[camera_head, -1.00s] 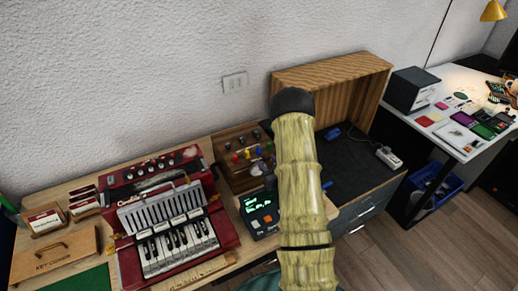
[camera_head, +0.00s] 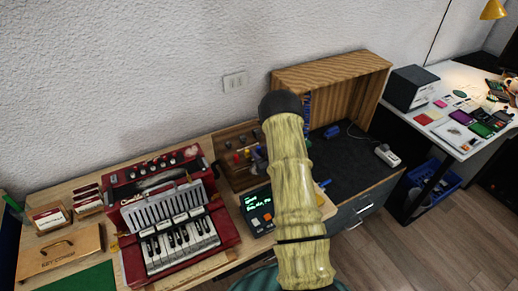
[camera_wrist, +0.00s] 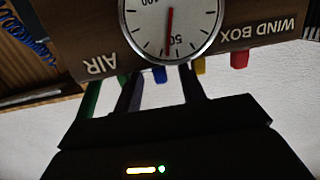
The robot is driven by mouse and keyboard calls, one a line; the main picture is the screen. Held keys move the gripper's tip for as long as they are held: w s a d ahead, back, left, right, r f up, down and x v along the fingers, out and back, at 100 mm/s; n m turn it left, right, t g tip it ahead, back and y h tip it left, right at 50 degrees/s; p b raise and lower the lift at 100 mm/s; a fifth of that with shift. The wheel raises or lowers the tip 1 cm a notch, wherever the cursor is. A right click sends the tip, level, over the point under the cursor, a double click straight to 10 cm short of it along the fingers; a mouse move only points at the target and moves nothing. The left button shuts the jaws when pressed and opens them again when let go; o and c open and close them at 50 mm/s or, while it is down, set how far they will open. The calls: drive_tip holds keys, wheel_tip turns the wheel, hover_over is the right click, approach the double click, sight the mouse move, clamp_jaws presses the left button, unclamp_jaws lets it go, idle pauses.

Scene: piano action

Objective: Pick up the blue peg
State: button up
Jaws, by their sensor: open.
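The blue peg (camera_wrist: 159,74) shows in the wrist view at the lower edge of the wooden wind box panel (camera_wrist: 235,48). My gripper (camera_wrist: 160,84) is open, with one dark finger on each side of the blue peg in that picture. Whether the fingers touch the peg or how deep they reach is too dark to tell. In the head view my arm covers the gripper and much of the area by the pegs.
A green peg (camera_wrist: 93,97), a yellow peg (camera_wrist: 199,66) and a red peg (camera_wrist: 239,59) are close by. A round gauge (camera_wrist: 170,25) sits on the panel. A red accordion (camera_head: 172,215) stands left, a wooden open cabinet (camera_head: 340,82) right.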

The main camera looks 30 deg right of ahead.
idle(0.4)
clamp_jaws()
wheel_tip(320, 180, up, 10)
drive_tip(key=b, duration=0.1)
drive_tip(key=shift+b, duration=0.35)
idle(0.4)
drive_tip(key=shift+s, duration=0.1)
